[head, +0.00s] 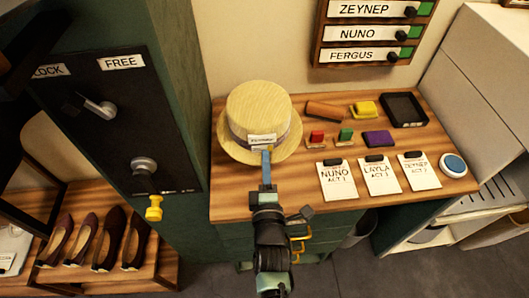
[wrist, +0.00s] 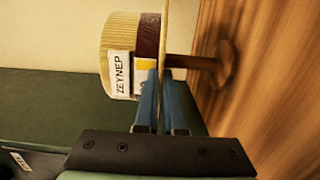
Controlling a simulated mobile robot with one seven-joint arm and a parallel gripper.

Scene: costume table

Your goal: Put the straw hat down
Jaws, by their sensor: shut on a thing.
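The straw hat (head: 258,105) is pale yellow with a dark band and a white label, at the left end of the wooden table (head: 235,205). In the wrist view the hat (wrist: 120,35) shows side-on, and its label reads ZEYNEP. My gripper (head: 266,152) is shut on the near edge of the hat's brim; its blue fingers (wrist: 159,85) lie on either side of the brim in the wrist view. A brown stand with a round base (wrist: 222,64) shows beside the brim, against the wood. Whether the hat rests on this stand I cannot tell.
A dark green cabinet (head: 190,110) stands close on the left. The table's front left is bare.

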